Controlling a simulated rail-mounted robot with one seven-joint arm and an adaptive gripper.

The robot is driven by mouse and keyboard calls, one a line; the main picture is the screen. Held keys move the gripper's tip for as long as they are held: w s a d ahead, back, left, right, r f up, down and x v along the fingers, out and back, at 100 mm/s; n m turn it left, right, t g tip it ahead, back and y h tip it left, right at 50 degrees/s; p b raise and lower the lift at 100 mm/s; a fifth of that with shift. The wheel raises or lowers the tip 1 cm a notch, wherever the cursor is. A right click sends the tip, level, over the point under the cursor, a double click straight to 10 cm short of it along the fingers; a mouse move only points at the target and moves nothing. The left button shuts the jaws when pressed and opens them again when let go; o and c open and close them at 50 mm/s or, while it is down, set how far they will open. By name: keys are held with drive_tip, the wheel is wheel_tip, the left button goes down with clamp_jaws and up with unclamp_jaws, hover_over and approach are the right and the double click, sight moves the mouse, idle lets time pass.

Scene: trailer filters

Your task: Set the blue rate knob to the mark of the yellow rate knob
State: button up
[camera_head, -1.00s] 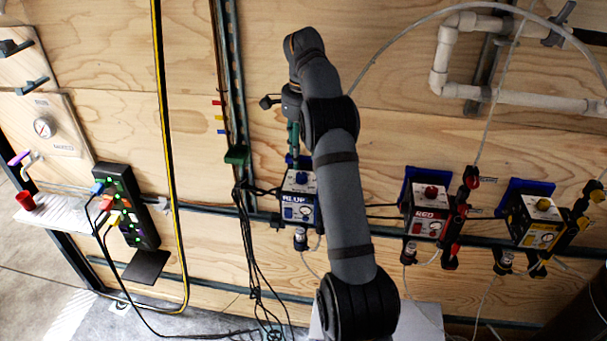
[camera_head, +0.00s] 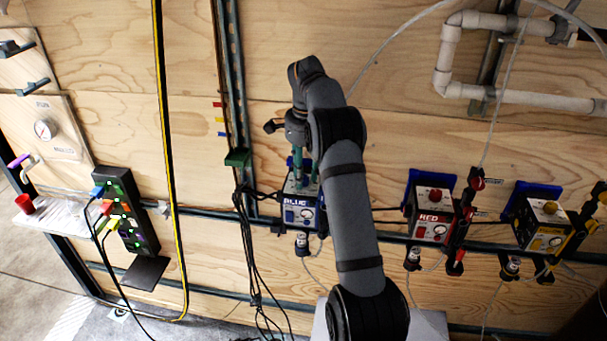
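The blue pump box (camera_head: 299,214), labelled BLUE, is mounted on the wall rail at the middle of the view. My gripper (camera_head: 304,178) points down at its top, with green fingers low over the knob area. The blue rate knob is hidden by the fingers, so I cannot tell whether they touch or hold it. The yellow pump box (camera_head: 541,236) is at the right; its yellow rate knob (camera_head: 550,207) is on top. The knob's mark is too small to read.
The red pump box (camera_head: 432,226) with its red knob (camera_head: 435,194) stands between the blue and yellow ones. Black cables (camera_head: 250,240) hang left of the blue box.

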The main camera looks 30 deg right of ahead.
clamp_jaws()
idle(0.3)
drive_tip(key=shift+d+r+n+p, duration=0.1)
drive_tip(key=shift+r+n+p, duration=0.1)
drive_tip(key=shift+n+p, duration=0.2)
idle(0.3)
drive_tip(key=n+p, duration=0.2)
drive_tip(key=shift+r+n, duration=0.15)
drive_tip(key=shift+n, duration=0.15)
drive_tip(key=n+p, duration=0.3)
drive_tip(key=n, duration=0.1)
drive_tip(key=shift+w, duration=0.1)
drive_tip(key=shift+w+n+p, duration=0.1)
drive_tip(key=shift+n+p, duration=0.8)
drive_tip(key=shift+n, duration=0.2)
